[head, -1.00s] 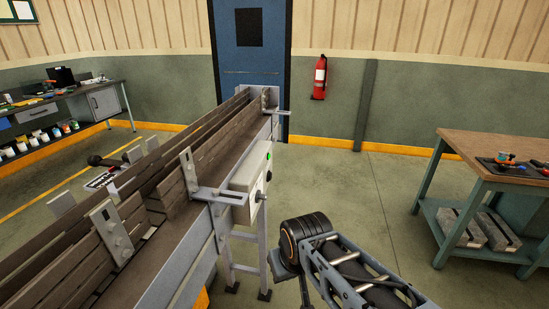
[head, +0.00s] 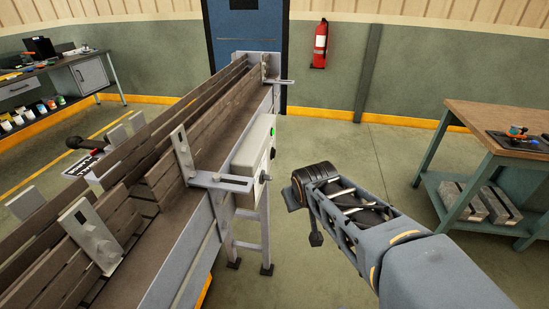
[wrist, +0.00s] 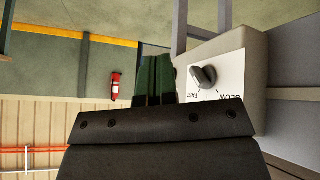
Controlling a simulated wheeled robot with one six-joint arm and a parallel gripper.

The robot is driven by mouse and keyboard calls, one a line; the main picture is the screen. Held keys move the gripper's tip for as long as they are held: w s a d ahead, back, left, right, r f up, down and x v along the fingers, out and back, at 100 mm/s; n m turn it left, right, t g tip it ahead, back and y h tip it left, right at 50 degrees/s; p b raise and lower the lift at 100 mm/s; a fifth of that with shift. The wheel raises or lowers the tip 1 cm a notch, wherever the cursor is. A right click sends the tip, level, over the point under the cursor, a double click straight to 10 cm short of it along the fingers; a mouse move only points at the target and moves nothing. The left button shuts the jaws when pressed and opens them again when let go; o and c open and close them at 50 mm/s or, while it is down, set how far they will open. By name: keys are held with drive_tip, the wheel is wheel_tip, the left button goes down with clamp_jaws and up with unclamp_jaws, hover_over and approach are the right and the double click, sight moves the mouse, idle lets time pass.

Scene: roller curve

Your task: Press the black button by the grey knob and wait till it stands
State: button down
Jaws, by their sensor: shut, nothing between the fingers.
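A pale control box (head: 250,148) hangs on the side of the conveyor (head: 215,172). A green lamp (head: 272,131) is lit on its front. The grey knob (wrist: 204,77) sits on a white dial marked FAST and SLOW in the wrist view. It shows edge-on in the head view (head: 265,178). I cannot make out the black button in the wrist view; my gripper may cover it. My gripper (wrist: 156,75) is shut and empty, beside the knob in that picture and apart from it. Whether the belt moves cannot be told.
A metal bracket (head: 222,181) juts from the conveyor beside the box. The conveyor's legs (head: 266,235) stand below. A workbench (head: 490,125) is at right, and a red extinguisher (head: 320,44) hangs on the wall. Open floor lies between conveyor and workbench.

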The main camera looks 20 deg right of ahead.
sight(273, 154)
drive_tip(key=w+d+f+n+t+y+b, duration=0.2)
drive_tip(key=w+d+n+t+y+b, duration=0.1)
drive_tip(key=w, duration=0.6)
drive_tip(key=w+d+f+n+t+y+b, duration=0.2)
drive_tip(key=w+d+n+t+b, duration=0.3)
drive_tip(key=w+d+n+t, duration=0.3)
drive_tip(key=shift+w+d+f+n+y, duration=0.4)
drive_tip(key=shift+w+d+n+y, duration=0.25)
drive_tip(key=shift+w+d, duration=0.4)
drive_tip(key=shift+w+a, duration=0.15)
drive_tip(key=shift+a, duration=0.05)
drive_tip(key=w+a+b, duration=0.1)
drive_tip(key=w+a, duration=0.3)
drive_tip(key=a, duration=0.3)
drive_tip(key=shift+a, duration=0.25)
drive_tip(key=shift+w+a+b, duration=0.15)
drive_tip(key=shift+b, duration=0.25)
drive_tip(key=shift+w+a, duration=0.15)
drive_tip(key=shift+a, duration=0.1)
